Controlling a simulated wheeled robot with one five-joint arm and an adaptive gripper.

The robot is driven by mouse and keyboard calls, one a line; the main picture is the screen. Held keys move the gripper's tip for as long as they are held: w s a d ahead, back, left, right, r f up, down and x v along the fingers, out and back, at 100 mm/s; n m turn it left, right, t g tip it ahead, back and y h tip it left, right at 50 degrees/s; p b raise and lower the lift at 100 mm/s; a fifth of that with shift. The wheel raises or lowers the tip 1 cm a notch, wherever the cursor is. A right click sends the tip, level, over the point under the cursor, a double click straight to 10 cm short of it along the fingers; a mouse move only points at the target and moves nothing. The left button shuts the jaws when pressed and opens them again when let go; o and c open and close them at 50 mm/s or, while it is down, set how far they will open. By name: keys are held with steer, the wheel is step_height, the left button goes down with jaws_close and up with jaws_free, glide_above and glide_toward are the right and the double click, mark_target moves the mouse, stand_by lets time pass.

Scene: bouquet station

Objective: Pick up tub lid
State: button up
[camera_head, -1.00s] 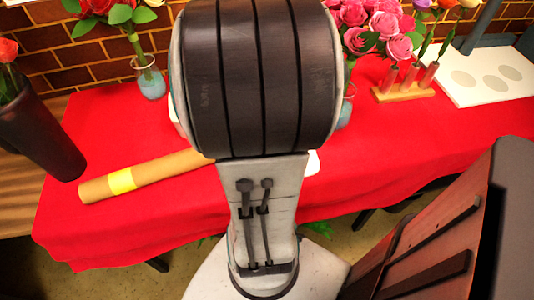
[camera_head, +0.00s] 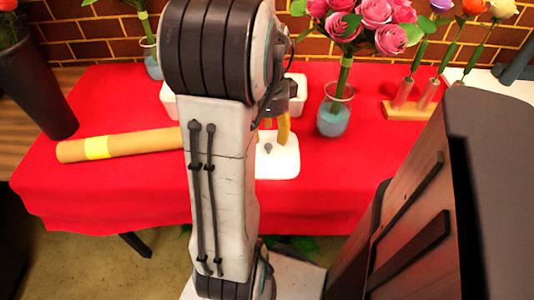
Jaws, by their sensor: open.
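The tub lid (camera_head: 284,160) is a white, rounded rectangle with a small grey knob. It lies flat on the red tablecloth near the middle of the table, its left part hidden behind my arm. My gripper (camera_head: 283,130) shows only in part, to the right of my arm. A yellowish finger points down above the back of the lid, close to the knob. The other finger is mostly hidden. My gripper is open, and the lid still lies on the cloth. A white tub (camera_head: 296,92) stands behind the lid, largely hidden by my arm.
A glass vase of pink roses (camera_head: 334,112) stands just right of the lid. A wooden stand with single flowers (camera_head: 408,111) is farther right. A brown paper roll (camera_head: 125,145) lies to the left, near a dark vase (camera_head: 40,95). The cloth in front right is clear.

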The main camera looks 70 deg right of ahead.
mark_target(269, 146)
steer(key=shift+d+f+b, duration=0.1)
steer(key=shift+f+b, duration=0.75)
steer(key=shift+f, duration=1.9)
steer(key=shift+c, duration=0.3)
jaws_close()
